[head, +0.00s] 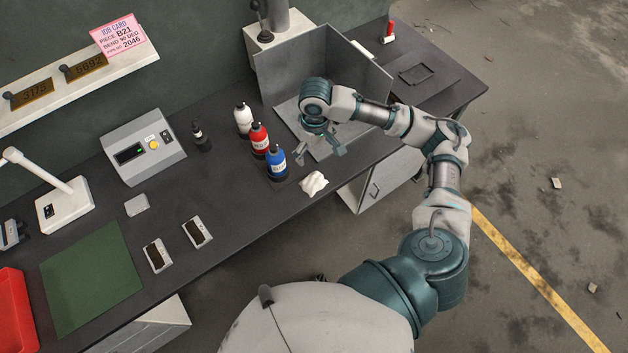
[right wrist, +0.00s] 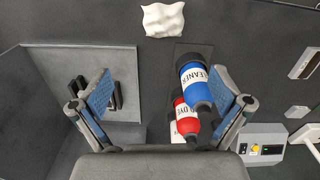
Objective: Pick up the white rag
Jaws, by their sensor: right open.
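The white rag (head: 314,183) lies crumpled near the front edge of the dark bench, to the right of the blue bottle. It also shows at the top of the right wrist view (right wrist: 163,19), beyond my open fingertips. My right gripper (head: 321,157) is open and empty above the bench, behind the rag and apart from it. In the right wrist view its two fingers (right wrist: 165,92) are spread wide, with the blue cleaner bottle (right wrist: 194,84) showing close to the right finger. I cannot tell whether they touch. My left gripper is not in view.
The red bottle (head: 260,139) and white bottle (head: 243,118) stand behind the blue bottle. A grey metal-walled tray (head: 345,70) is behind my right gripper. A control box (head: 143,147), green mat (head: 92,278) and small brushes or blocks (head: 197,232) lie to the left.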

